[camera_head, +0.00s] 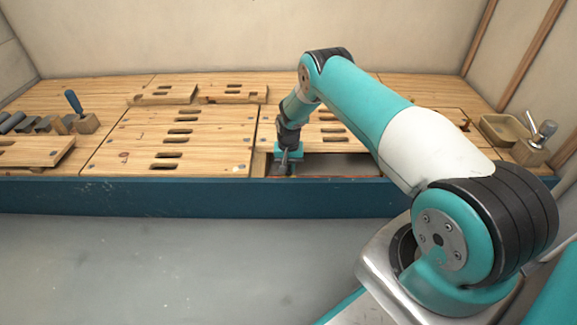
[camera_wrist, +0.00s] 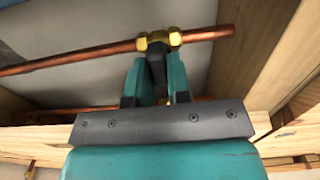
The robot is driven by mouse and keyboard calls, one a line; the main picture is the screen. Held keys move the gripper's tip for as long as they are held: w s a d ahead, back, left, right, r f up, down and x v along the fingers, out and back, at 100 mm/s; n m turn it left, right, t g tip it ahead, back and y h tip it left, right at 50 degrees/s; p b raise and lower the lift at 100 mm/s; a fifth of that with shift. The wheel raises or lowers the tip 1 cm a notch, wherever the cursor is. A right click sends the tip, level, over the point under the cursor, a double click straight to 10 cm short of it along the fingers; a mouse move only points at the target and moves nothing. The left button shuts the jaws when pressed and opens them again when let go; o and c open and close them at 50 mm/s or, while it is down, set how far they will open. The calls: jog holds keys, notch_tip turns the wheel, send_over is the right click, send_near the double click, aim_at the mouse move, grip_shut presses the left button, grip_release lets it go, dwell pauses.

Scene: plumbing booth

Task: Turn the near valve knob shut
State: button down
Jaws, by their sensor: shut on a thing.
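In the wrist view, a brass valve (camera_wrist: 158,39) sits on a copper pipe (camera_wrist: 85,56). Its dark valve knob (camera_wrist: 157,68) points from the valve body toward my gripper. My gripper (camera_wrist: 157,72) has its teal fingers on either side of the knob and is shut on it. In the head view, my gripper (camera_head: 287,158) reaches down into the left end of an opening (camera_head: 340,166) at the front of the wooden deck. The valve and knob cannot be made out there. My fingers hide part of the knob.
Wooden beams (camera_wrist: 255,70) flank the pipe, and another copper pipe (camera_wrist: 50,116) runs nearer. Slotted deck panels (camera_head: 170,140) surround the opening. A blue front board (camera_head: 200,197) edges the deck. A blue-handled tool (camera_head: 74,101) stands left; a tray (camera_head: 503,129) lies right.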

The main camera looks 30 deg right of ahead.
dwell(0.5)
jog(key=c, duration=1.1)
grip_release()
jog(key=shift+o, duration=0.2)
notch_tip(320, 180, up, 17)
jog(key=p, duration=0.8)
jog(key=shift+r, duration=0.2)
